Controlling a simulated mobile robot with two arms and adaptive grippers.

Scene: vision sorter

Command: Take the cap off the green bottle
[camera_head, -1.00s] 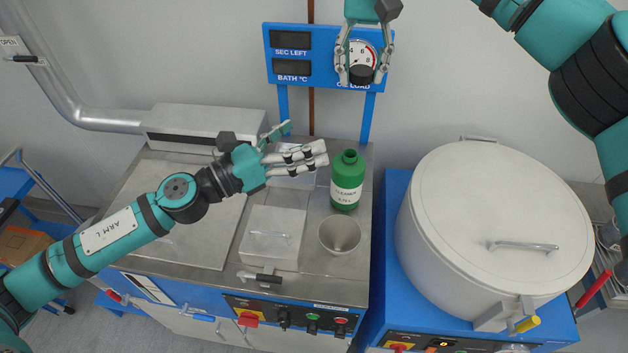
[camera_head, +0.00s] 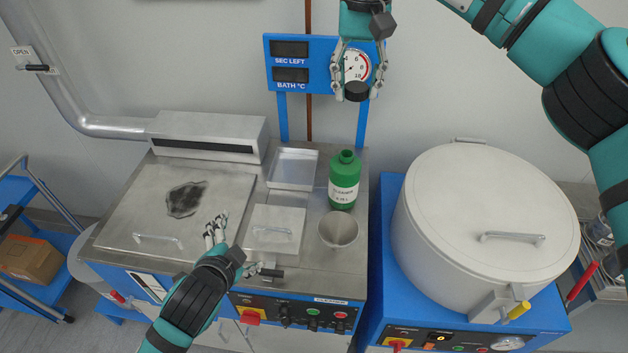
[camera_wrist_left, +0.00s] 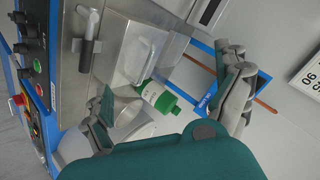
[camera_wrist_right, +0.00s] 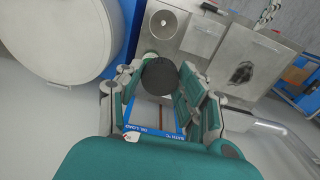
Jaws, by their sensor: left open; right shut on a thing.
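The green bottle (camera_head: 344,180) stands upright with a white label on the steel counter, its neck open and bare. It also shows in the left wrist view (camera_wrist_left: 158,97). My right gripper (camera_head: 356,92) hangs above the counter in front of the blue display board. It is shut on a black cap (camera_head: 356,91), which also shows in the right wrist view (camera_wrist_right: 160,75). My left gripper (camera_head: 214,228) is open and empty over the counter's front left, away from the bottle.
A steel funnel cup (camera_head: 338,231) stands just in front of the bottle. A shallow tray (camera_head: 293,167) and a lidded hatch (camera_head: 274,229) lie to its left. A dark stain marks the large steel lid (camera_head: 150,215). A big white lidded drum (camera_head: 490,220) stands at the right.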

